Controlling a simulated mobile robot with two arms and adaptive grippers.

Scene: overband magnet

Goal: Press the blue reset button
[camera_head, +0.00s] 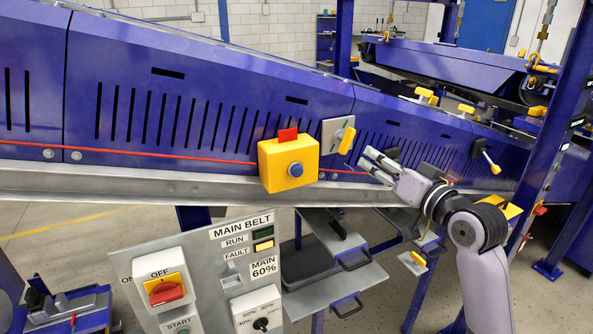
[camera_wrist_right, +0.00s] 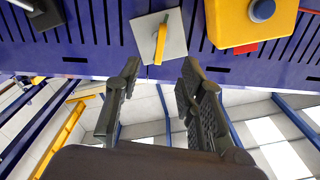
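The blue reset button (camera_head: 296,169) is a round knob on the front of a yellow box (camera_head: 275,177) fixed to the purple conveyor side, with a red tab on its top. In the right wrist view, which looks upside down, the button (camera_wrist_right: 262,10) is at the top right on the yellow box (camera_wrist_right: 228,27). My right gripper (camera_head: 372,163) is to the right of the box, apart from it, its fingers pointing left toward the conveyor. In the wrist view its two fingers (camera_wrist_right: 160,72) are spread, with nothing between them. My left gripper is not in view.
A grey plate with a yellow handle (camera_head: 347,140) sits just right of the box, near my right fingers. A red cord (camera_head: 130,153) runs along the conveyor. A control panel (camera_head: 205,265) with a red switch stands in front below. A blue post (camera_head: 560,130) rises at right.

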